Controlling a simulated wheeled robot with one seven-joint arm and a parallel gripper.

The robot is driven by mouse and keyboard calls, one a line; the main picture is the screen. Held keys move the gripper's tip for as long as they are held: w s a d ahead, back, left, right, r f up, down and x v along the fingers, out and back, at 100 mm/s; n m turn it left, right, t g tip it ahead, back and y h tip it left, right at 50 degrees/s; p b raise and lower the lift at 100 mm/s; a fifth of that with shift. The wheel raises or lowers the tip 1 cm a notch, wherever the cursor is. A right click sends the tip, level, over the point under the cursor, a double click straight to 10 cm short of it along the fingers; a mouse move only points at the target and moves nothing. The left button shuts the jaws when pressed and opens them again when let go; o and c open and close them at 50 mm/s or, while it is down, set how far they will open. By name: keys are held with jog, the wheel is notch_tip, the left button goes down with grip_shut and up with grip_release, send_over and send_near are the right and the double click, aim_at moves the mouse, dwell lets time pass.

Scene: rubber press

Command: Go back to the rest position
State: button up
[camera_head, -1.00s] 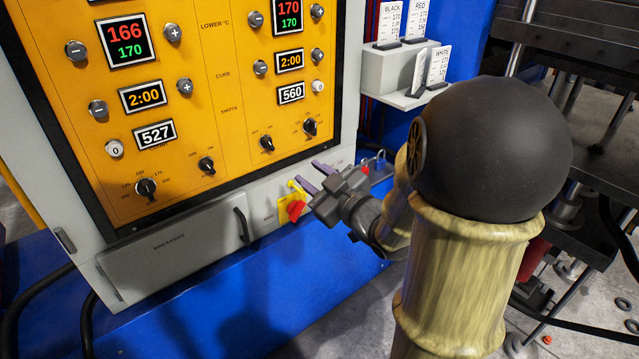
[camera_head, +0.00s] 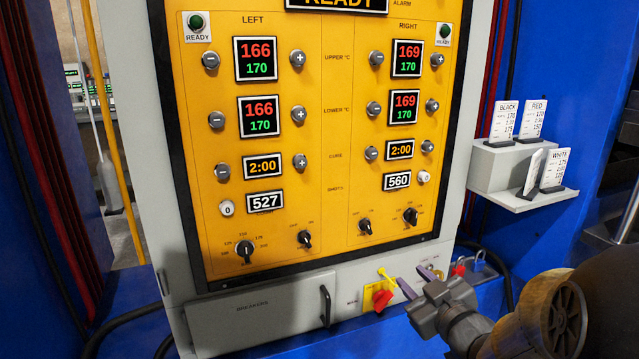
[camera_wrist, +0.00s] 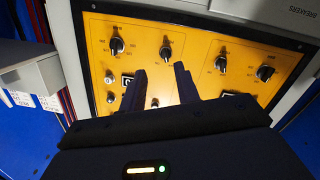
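My gripper (camera_head: 416,280) is at the lower right of the head view, in front of the low part of the press's control cabinet. Its two purple fingers are apart, with nothing seen between them. In the wrist view the fingers (camera_wrist: 160,72) show dark and apart, pointing toward the yellow panel (camera_wrist: 215,62) with its black knobs. In the head view the fingertips appear just right of a red rotary switch (camera_head: 382,300) on a yellow plate. Whether they touch the cabinet cannot be told. Part of my arm fills the lower right corner.
The yellow control panel (camera_head: 335,190) shows lit displays, buttons and knobs. A breaker door (camera_head: 260,318) with a black handle lies below it. A grey card shelf (camera_head: 505,175) holds several cards on the right. Padlocks (camera_head: 478,258) hang right of the gripper.

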jog(key=s+a+f+m+g+h, duration=0.2)
jog(key=s+a+f+m+g, duration=0.15)
jog(key=s+f+g, duration=0.4)
jog(key=s+a+f+m+g+h, duration=0.2)
jog(key=s+f+m+g, duration=0.3)
jog(key=f, duration=0.4)
notch_tip(320, 180, up, 32)
jog(key=s+n+g+p, duration=0.1)
jog(key=p, duration=3)
jog(key=shift+s+f, duration=0.2)
jog(key=shift+f, duration=0.05)
jog(key=shift+a+n, duration=0.1)
jog(key=shift+n, duration=0.15)
